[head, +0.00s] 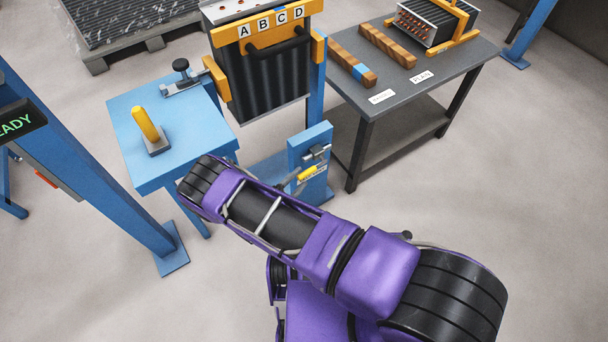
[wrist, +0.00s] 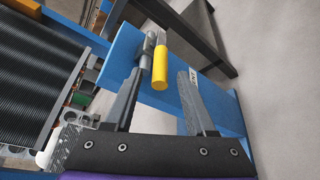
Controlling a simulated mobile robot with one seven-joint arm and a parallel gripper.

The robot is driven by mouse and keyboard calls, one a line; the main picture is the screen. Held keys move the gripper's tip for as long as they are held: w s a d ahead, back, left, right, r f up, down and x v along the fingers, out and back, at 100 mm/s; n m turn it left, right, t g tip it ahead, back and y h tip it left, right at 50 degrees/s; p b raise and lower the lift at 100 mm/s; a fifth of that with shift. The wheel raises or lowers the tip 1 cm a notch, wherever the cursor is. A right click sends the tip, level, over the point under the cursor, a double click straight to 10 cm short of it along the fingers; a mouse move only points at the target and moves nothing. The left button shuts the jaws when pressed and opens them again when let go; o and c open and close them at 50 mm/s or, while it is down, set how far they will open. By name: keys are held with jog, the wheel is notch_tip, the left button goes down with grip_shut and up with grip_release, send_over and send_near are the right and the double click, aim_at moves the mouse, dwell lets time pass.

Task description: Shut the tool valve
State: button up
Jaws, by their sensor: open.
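The tool valve shows as a yellow handle (head: 309,173) beside a grey metal fitting (head: 316,152) on an upright blue block (head: 310,143). In the wrist view the yellow handle (wrist: 161,66) lies roughly parallel to the grey pipe (wrist: 147,50), against the blue panel (wrist: 205,98). My gripper (wrist: 162,74) is open, with its two dark fingers apart. The handle's near end appears between the fingertips in the picture; neither finger clearly touches it. I cannot tell the remaining depth. In the head view my purple arm hides most of the gripper.
A finned black unit marked A to D (head: 265,75) stands behind the valve. A blue table (head: 185,130) with a yellow-handled tool (head: 148,127) is at left. A dark table (head: 400,100) with wooden blocks (head: 352,64) is at right. Open floor lies at right.

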aim_at(310, 169)
jog(key=shift+x, duration=1.75)
grip_shut()
